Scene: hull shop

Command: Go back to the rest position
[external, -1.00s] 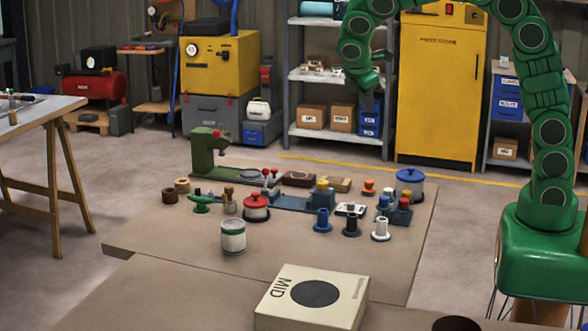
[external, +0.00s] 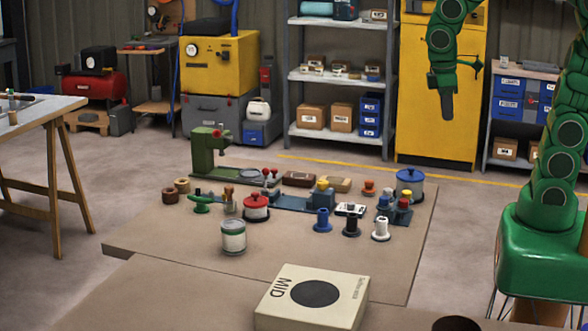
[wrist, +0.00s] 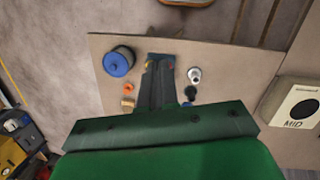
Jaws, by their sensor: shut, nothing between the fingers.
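My gripper (external: 447,104) hangs from the green arm in front of the yellow cabinet in the external view, well above the table and pointing down. Its fingers are together with nothing held. In the wrist view my gripper (wrist: 158,65) reaches over the tabletop, its dark fingers side by side and hiding part of the items below. No object touches it.
The low brown tabletop (external: 290,263) bears a blue-lidded pot (external: 409,185), a red-lidded pot (external: 256,208), a white-green can (external: 233,238), several spools and a green press (external: 208,155). The MID box (external: 315,295) is in front. A yellow cabinet (external: 420,130) stands behind.

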